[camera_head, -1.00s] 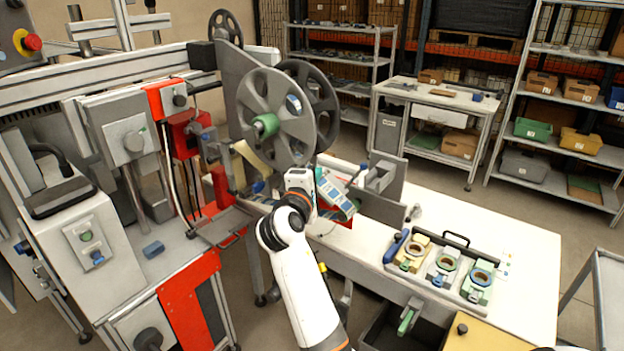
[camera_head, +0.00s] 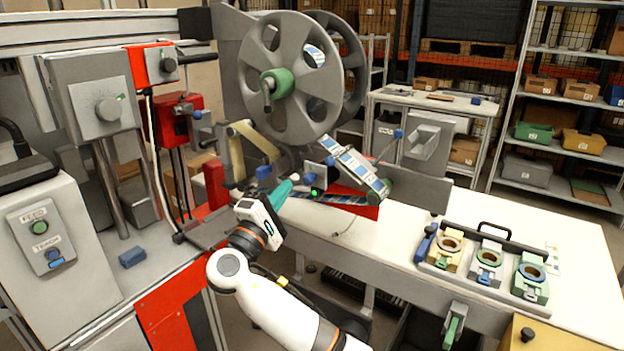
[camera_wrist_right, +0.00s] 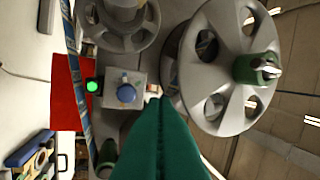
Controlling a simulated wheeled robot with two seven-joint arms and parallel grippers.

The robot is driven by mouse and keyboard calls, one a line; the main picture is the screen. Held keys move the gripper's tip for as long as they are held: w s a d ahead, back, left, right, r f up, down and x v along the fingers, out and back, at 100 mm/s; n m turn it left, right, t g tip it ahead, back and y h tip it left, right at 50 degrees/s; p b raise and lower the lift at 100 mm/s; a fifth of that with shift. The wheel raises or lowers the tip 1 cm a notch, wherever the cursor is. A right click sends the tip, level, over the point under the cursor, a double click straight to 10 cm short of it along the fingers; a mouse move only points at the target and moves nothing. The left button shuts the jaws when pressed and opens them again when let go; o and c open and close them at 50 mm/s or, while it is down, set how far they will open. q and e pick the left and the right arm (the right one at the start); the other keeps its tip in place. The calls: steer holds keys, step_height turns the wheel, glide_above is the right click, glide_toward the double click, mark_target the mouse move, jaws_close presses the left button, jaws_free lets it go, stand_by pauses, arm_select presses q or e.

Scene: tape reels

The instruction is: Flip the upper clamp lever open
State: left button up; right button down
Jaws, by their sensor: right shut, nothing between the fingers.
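A large grey spoked reel (camera_head: 297,118) stands upright on the machine. My right gripper (camera_head: 292,181) is below the reel, beside a small box with a blue knob and a lit green lamp. Its green fingers (camera_wrist_right: 153,102) are together and empty, apart from the hub. My left gripper is not in view.
The small grey box's blue knob (camera_wrist_right: 126,92) is close to the fingertips. A printed tape strip (camera_head: 352,163) runs down right of the gripper. A red block (camera_head: 190,115) stands left. A tray of coloured fixtures (camera_head: 480,262) sits on the white table.

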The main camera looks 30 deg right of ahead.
mark_target(341, 154)
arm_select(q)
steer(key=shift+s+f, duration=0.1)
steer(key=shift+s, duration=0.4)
arm_select(e)
steer(key=shift+s+r, duration=0.1)
steer(key=shift+s, duration=0.05)
steer(key=p+x, duration=0.2)
steer(key=x, duration=0.8)
steer(key=shift+d+r, duration=0.1)
steer(key=shift+d, duration=0.15)
steer(key=s+p, duration=0.1)
steer(key=s, duration=0.2)
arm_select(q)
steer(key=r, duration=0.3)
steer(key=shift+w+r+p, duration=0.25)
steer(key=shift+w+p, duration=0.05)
arm_select(e)
steer(key=shift+s, duration=0.4)
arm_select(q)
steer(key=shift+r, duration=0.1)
